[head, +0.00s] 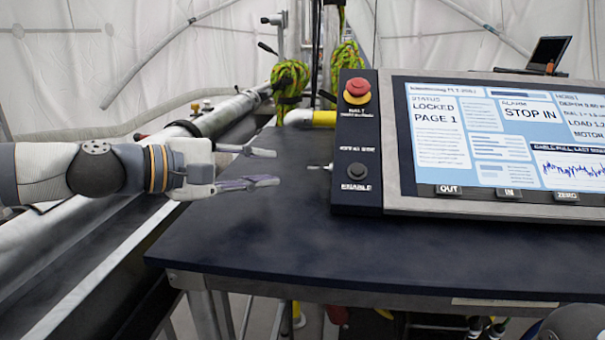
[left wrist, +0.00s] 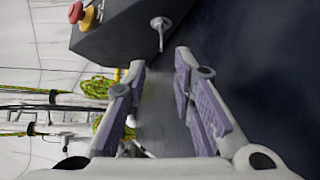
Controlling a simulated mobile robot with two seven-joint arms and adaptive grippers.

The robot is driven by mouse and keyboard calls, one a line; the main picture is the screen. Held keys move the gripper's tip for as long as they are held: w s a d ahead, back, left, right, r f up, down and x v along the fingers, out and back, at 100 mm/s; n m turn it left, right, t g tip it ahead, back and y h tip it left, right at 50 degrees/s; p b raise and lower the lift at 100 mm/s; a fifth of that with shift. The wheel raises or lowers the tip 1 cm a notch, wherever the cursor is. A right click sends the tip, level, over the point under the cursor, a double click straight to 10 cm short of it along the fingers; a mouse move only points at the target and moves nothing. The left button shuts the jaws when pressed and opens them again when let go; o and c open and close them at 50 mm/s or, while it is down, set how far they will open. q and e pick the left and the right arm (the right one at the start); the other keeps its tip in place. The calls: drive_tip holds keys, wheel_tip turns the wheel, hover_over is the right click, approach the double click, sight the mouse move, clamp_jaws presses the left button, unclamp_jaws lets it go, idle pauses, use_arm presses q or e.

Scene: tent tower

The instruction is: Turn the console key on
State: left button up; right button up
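The console (head: 357,125) stands on the dark table, with its screen reading STATUS LOCKED. A small metal key (head: 319,166) sticks out of the console's left side face. The key also shows in the left wrist view (left wrist: 161,32), its round base on the side panel and its thin shaft pointing toward me. My left gripper (head: 278,167) is open and empty, a short gap to the left of the key. In the left wrist view my open left gripper (left wrist: 160,60) has the key just beyond its fingertips, between them and apart from both.
A red stop button (head: 357,88) and a black ENABLE button (head: 357,172) are on the console's front panel. The dark tabletop (head: 260,235) is bare left of the console.

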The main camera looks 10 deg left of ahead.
sight(318, 168)
use_arm(q)
drive_tip(key=b+x, duration=0.1)
drive_tip(key=x, duration=0.8)
drive_tip(key=shift+w+f, duration=0.1)
drive_tip(key=shift+f, duration=0.05)
clamp_jaws()
